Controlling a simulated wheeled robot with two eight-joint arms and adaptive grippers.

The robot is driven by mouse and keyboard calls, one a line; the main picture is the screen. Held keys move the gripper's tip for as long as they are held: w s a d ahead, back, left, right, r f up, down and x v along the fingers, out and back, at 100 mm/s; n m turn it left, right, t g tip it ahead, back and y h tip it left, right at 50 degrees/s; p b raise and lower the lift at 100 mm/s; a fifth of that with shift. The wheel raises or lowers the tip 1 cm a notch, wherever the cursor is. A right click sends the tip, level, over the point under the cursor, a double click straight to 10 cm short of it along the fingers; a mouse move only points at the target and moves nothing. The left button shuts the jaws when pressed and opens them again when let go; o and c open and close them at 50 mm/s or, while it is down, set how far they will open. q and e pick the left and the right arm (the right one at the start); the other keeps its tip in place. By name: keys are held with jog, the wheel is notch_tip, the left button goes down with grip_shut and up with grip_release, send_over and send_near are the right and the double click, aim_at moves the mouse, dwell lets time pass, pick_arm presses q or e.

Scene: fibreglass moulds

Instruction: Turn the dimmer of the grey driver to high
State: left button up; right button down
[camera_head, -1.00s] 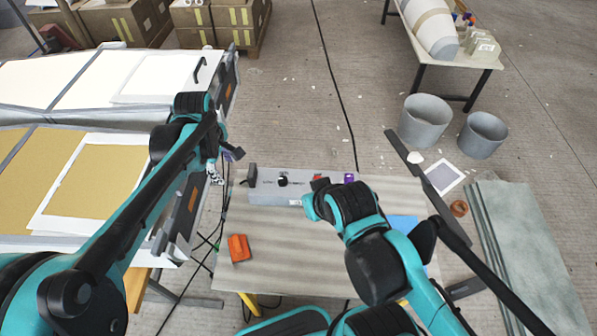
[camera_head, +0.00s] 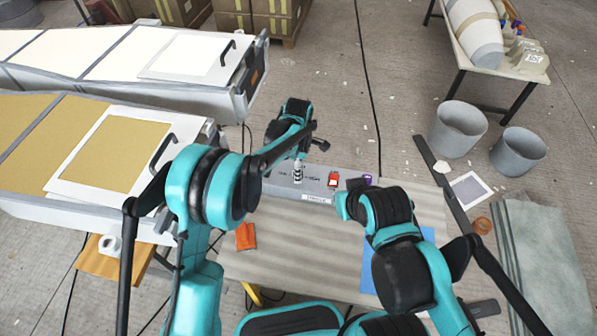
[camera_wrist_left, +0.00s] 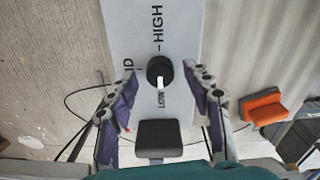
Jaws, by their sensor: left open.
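The grey driver (camera_head: 318,197) is a long box at the back of the table. In the left wrist view its grey face (camera_wrist_left: 185,25) carries a round black dimmer knob (camera_wrist_left: 160,68) with a white pointer, turned towards LOW and away from HIGH.
A black block (camera_wrist_left: 158,138) is at the driver's end below the knob. An orange block (camera_head: 246,236) and blue sheet (camera_head: 375,268) lie on the table. White moulds stand left.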

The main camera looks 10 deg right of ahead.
pick_arm(q)
jog(key=shift+f, duration=0.4)
grip_shut()
